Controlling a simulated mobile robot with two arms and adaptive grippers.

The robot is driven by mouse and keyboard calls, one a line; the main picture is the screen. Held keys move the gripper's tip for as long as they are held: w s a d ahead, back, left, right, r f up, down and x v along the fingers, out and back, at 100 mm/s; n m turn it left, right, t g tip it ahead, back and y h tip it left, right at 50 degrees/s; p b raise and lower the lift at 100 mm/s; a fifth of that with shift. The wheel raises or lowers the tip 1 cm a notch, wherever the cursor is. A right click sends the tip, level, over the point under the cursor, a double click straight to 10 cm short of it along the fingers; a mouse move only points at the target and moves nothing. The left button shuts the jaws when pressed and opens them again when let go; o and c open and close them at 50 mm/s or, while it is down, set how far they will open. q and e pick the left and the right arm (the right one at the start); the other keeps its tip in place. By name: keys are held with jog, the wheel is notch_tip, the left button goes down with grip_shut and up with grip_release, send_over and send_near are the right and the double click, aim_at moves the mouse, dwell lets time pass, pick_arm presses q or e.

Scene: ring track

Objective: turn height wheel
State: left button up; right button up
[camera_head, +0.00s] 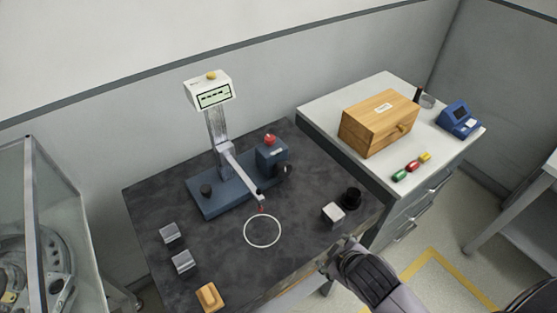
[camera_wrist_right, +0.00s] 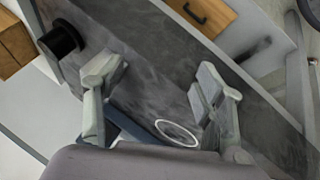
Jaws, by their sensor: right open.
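A measuring device stands on the dark table, with a blue base (camera_head: 215,200), a grey column (camera_head: 217,128), a display (camera_head: 213,94) showing dashes and an arm (camera_head: 241,171) with a red tip. A small black knob (camera_head: 206,190) sits on the base. A dark round wheel-like part (camera_head: 284,169) is on the side of the blue box (camera_head: 270,154), which has a red button on top. I cannot tell which is the height wheel. My right gripper (camera_head: 340,256) is at the table's right front edge, apart from the device. In the wrist view it is open and empty (camera_wrist_right: 160,80).
A white ring (camera_head: 262,246) lies below the arm. A black cylinder (camera_head: 351,197) and a pale block (camera_head: 333,214) stand at the table's right. Two grey blocks (camera_head: 169,233) and an orange block (camera_head: 209,297) are at the left. A white cabinet (camera_head: 340,105) bears a wooden box (camera_head: 380,122).

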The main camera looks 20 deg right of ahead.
jog(key=w+r+n+t, duration=0.2)
jog(key=w+r+n, duration=0.1)
jog(key=w+r+n+t, duration=0.1)
jog(key=w+r+n, duration=0.2)
jog(key=shift+w+r+n+t, duration=0.25)
jog(key=shift+w+n+t, duration=0.1)
jog(key=shift+n+t, duration=0.05)
jog(key=w+r+n+t+y, duration=0.3)
jog(key=w+r+n, duration=0.15)
jog(key=n, duration=0.55)
jog(key=n+g+y+p, duration=0.1)
jog(key=n+y+p, duration=0.3)
jog(key=n, duration=1)
send_near(285, 172)
jog(key=x, duration=0.9)
jog(key=shift+w+f+p, duration=0.1)
jog(key=shift+w+p, duration=0.15)
jog(key=shift+p, duration=0.1)
